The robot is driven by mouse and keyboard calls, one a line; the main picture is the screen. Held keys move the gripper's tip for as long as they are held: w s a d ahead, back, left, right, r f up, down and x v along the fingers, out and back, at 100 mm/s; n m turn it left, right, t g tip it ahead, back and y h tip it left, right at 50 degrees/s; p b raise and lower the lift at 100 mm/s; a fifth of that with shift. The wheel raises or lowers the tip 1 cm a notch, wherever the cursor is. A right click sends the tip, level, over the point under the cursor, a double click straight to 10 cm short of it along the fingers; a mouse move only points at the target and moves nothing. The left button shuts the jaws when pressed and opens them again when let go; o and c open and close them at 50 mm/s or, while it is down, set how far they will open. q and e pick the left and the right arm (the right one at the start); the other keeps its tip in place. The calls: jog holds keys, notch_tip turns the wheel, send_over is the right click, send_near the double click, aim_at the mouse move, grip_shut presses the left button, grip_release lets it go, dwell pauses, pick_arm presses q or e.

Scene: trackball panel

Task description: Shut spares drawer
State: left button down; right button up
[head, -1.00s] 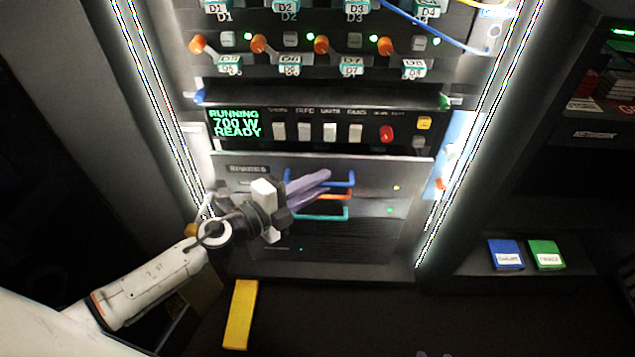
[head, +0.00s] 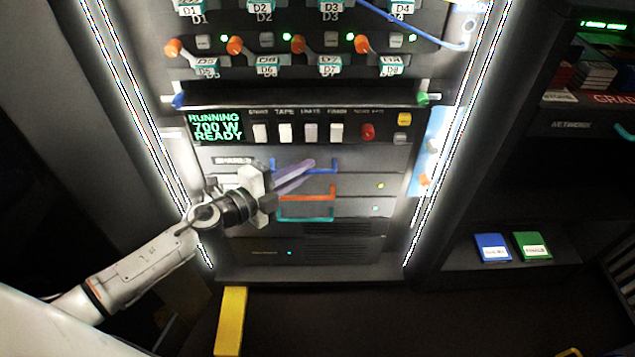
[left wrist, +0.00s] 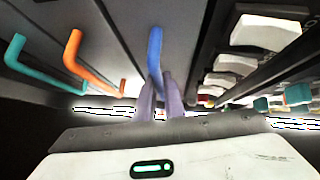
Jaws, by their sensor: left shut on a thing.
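The spares drawer (head: 345,157) is a grey front with a white label at its left and a blue handle (head: 334,167), just below the button panel. My left gripper (head: 306,166) reaches in from the left and its purple fingers are shut on the blue handle. In the left wrist view, the fingers (left wrist: 160,88) close around the lower end of the blue handle (left wrist: 155,52). The drawer front looks close to level with the fronts below it; any small gap is hard to tell. My arm hides part of its left side.
Below are fronts with an orange handle (head: 305,197) and a teal handle (head: 305,218). Above is the panel with the "RUNNING 700 W READY" display (head: 216,127), white switches and a red button (head: 367,131). A yellow block (head: 230,320) stands below.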

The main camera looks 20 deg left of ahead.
pick_arm(q)
jog(key=shift+w+a+r, duration=0.1)
jog(key=shift+a, duration=0.1)
jog(key=c, duration=2.1)
grip_release()
jog(key=shift+w, duration=0.1)
jog(key=shift+s+a, duration=0.15)
jog(key=shift+s, duration=0.15)
jog(key=v, duration=1)
jog(key=shift+p, duration=0.3)
